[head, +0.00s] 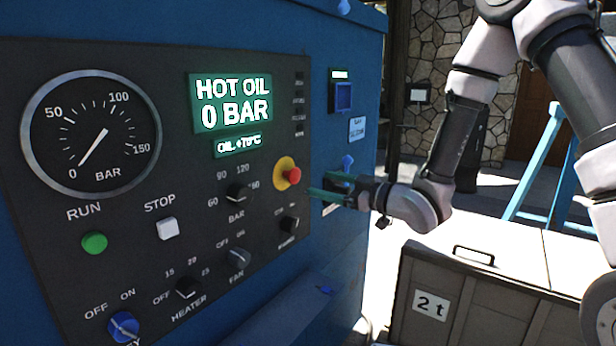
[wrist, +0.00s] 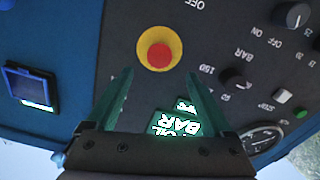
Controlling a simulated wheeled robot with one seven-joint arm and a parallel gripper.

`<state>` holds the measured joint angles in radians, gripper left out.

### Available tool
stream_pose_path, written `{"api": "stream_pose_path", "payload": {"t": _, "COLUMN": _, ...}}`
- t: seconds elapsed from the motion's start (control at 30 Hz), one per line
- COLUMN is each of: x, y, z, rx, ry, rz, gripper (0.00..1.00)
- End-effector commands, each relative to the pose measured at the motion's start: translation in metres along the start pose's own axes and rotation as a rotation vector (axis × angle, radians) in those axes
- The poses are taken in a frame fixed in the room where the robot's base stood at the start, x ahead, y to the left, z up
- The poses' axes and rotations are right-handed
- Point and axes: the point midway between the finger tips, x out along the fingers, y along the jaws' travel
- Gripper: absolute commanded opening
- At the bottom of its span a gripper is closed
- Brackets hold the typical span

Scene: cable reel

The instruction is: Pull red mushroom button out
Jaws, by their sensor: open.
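The red mushroom button (head: 293,175) sits on a yellow round collar (head: 282,167) at the right part of the dark control panel. My gripper (head: 318,193) reaches in from the right, close to the button. In the wrist view my gripper (wrist: 158,75) is open, with its two greenish fingers spread on either side below the button. Nothing is between the fingers, and I cannot tell the exact gap to the button.
Around the button are a BAR knob (head: 236,192), another black knob (head: 289,224), a fan knob (head: 238,257) and the lit display (head: 231,104). A grey crate (head: 470,300) stands at lower right.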

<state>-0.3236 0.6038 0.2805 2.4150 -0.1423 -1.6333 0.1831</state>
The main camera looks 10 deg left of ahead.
Motion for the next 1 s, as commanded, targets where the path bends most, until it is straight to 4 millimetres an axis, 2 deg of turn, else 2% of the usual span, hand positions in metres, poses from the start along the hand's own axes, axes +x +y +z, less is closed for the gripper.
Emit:
{"api": "stream_pose_path", "payload": {"t": 0.3, "x": 0.057, "y": 0.0, "z": -0.001, "rx": -0.001, "ry": 0.001, "rz": -0.001, "gripper": 0.85}}
{"api": "stream_pose_path", "payload": {"t": 0.5, "x": 0.087, "y": 0.0, "z": 0.0, "rx": -0.001, "ry": -0.001, "rz": 0.0, "gripper": 0.85}}
{"api": "stream_pose_path", "payload": {"t": 0.7, "x": 0.1, "y": 0.001, "z": 0.0, "rx": 0.0, "ry": -0.002, "rz": 0.002, "gripper": 0.85}}
{"api": "stream_pose_path", "payload": {"t": 0.97, "x": 0.101, "y": 0.001, "z": 0.0, "rx": 0.0, "ry": -0.002, "rz": 0.002, "gripper": 0.85}}
{"api": "stream_pose_path", "payload": {"t": 1.0, "x": 0.101, "y": 0.001, "z": 0.0, "rx": 0.0, "ry": -0.002, "rz": 0.002, "gripper": 0.74}}
